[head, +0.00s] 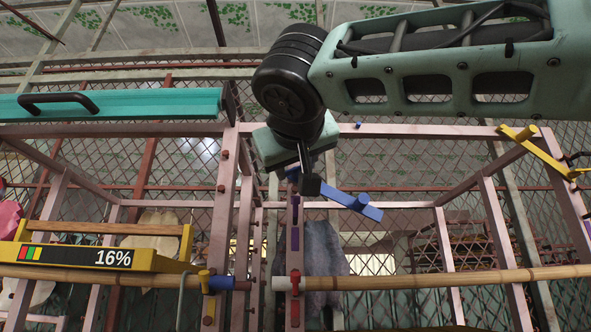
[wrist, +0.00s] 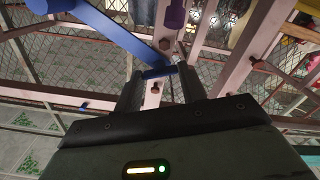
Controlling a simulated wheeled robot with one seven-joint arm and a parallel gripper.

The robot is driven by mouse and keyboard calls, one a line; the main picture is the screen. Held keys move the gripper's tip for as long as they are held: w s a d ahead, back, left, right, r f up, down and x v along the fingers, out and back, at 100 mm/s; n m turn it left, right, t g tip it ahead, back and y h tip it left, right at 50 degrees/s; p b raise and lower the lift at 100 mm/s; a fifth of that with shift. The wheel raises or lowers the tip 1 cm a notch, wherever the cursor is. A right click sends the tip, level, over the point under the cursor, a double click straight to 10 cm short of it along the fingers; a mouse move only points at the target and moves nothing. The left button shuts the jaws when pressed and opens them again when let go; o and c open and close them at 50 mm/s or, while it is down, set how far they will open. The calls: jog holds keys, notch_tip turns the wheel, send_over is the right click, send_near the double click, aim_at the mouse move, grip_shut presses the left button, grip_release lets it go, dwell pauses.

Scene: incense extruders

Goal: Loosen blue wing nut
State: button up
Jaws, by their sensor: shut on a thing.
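My gripper (head: 304,170) is at a pink upright post near the middle of the head view. In the wrist view its two dark fingers (wrist: 160,92) stand on either side of a small blue piece, which appears to be the blue wing nut (wrist: 158,72), and are shut on it. The nut sits across a pale post. A blue bar (head: 342,197) with a round peg sticks out to the right just past the fingers. The same blue bar (wrist: 102,36) crosses the upper left of the wrist view. The fingers partly hide the nut in the head view.
A purple part (wrist: 174,15) is on the post beyond the fingers. A bamboo pole (head: 430,281) crosses low in front. A teal beam (head: 150,103) and a yellow scale reading 16% (head: 95,257) are at left. A yellow bracket (head: 540,150) is at right.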

jog(key=n, duration=0.3)
jog(key=shift+n, duration=0.4)
jog(key=n, duration=0.3)
jog(key=shift+r+n, duration=0.1)
jog(key=shift+n, duration=0.2)
jog(key=n+p, duration=0.1)
jog(key=n, duration=0.2)
jog(key=shift+n, duration=0.3)
jog(key=shift+n+p, duration=0.6)
jog(key=shift+n, duration=1.3)
jog(key=o, duration=1)
jog(key=s+b, duration=0.1)
jog(key=s, duration=0.4)
jog(key=s+b, duration=0.2)
jog(key=s, duration=0.4)
jog(key=s+b, duration=0.1)
jog(key=s, duration=0.5)
jog(key=shift+s+a, duration=0.25)
jog(key=shift+a, duration=0.1)
